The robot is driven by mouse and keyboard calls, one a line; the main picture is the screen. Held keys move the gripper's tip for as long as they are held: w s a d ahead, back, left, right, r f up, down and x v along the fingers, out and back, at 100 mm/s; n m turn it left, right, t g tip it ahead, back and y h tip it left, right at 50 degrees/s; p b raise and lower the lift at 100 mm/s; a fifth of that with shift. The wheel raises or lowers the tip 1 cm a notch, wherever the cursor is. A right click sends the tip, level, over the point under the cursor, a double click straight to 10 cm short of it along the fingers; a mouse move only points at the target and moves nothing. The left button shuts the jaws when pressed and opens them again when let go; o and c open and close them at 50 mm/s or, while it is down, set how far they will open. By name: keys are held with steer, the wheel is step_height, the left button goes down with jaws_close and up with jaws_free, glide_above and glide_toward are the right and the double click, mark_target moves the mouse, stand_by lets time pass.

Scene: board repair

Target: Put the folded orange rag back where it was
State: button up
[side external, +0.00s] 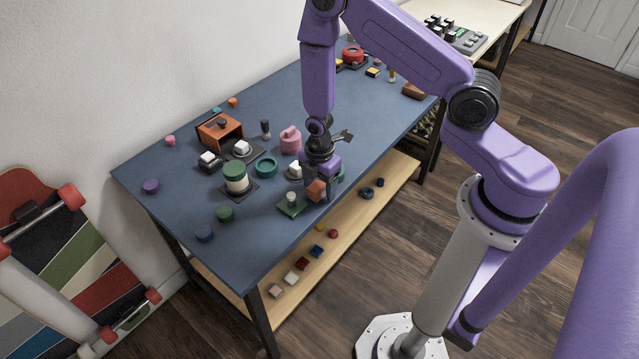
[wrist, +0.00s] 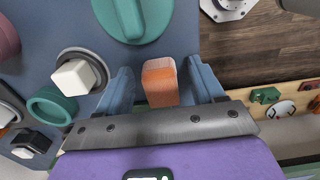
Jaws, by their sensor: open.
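The folded orange rag (side external: 316,190) shows as a small orange block near the front edge of the blue table. In the wrist view the rag (wrist: 160,84) lies between the two blue-grey fingers of my gripper (wrist: 160,76). A gap shows on each side of the rag, so the fingers are apart and do not grip it. In the side view my gripper (side external: 325,184) points down over the table front, beside the rag. The rag's underside is hidden, so I cannot tell exactly what it rests on.
A green plate with a white peg (side external: 292,204) stands just left of the rag. A green round knob (wrist: 134,18) and a white cube on a round base (wrist: 74,77) are close in the wrist view. An orange box (side external: 219,131) stands farther back. The table's front edge is near.

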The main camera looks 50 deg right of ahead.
mark_target(319, 184)
steer(key=s+a+r+m, duration=0.1)
steer(key=s+a+r, duration=0.1)
steer(key=r, duration=0.7)
steer(key=s+a+r, duration=0.2)
steer(key=r, duration=0.7)
steer(key=s+r+m, duration=0.2)
steer(key=s+r, duration=0.3)
steer(key=s, duration=0.4)
steer(key=s+r+m, duration=0.2)
steer(key=s+r, duration=0.4)
steer(key=s, duration=0.4)
steer(key=shift+s+d, duration=0.2)
steer(key=shift+d, duration=0.25)
